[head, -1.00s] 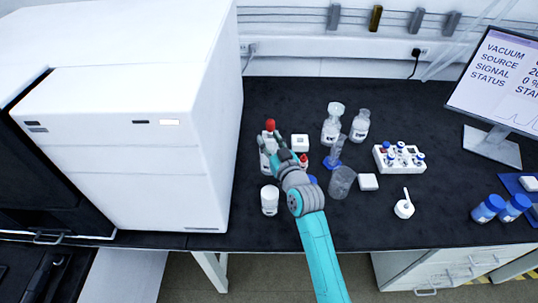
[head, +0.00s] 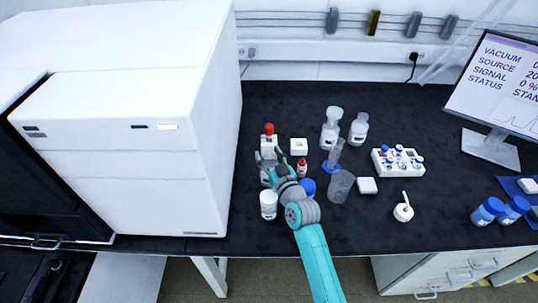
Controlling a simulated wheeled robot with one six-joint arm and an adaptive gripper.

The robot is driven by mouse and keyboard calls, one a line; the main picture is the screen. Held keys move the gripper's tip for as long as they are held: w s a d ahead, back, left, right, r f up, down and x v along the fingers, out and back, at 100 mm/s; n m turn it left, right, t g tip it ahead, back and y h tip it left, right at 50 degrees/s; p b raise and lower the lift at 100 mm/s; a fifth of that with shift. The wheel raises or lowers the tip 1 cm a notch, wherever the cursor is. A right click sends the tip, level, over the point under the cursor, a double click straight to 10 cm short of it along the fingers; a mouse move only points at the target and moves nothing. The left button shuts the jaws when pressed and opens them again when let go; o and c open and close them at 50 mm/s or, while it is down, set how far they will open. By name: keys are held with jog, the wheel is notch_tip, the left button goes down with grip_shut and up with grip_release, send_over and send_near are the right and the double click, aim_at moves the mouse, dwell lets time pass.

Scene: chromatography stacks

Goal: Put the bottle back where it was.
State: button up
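A clear bottle with a red cap (head: 268,129) stands upright on the black bench, close to the white instrument's right side. My gripper (head: 269,160) is just in front of it, low over the bench. Its fingers look spread, with nothing seen held between them. The fingers overlap the bottle's lower part in the picture, so I cannot tell whether they touch it. A small red-capped dropper bottle (head: 302,168) stands just right of my gripper.
A white-lidded jar (head: 268,204) stands close in front of my gripper. A blue cap (head: 308,187) shows beside my wrist. A small white box (head: 299,145), a cylinder (head: 335,153), a beaker (head: 341,186) and a vial rack (head: 398,162) stand rightward.

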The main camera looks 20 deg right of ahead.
jog(key=shift+r, duration=0.1)
jog(key=shift+s, duration=0.2)
jog(key=s+d, duration=0.1)
jog(key=s, duration=1)
jog(key=shift+s, duration=0.3)
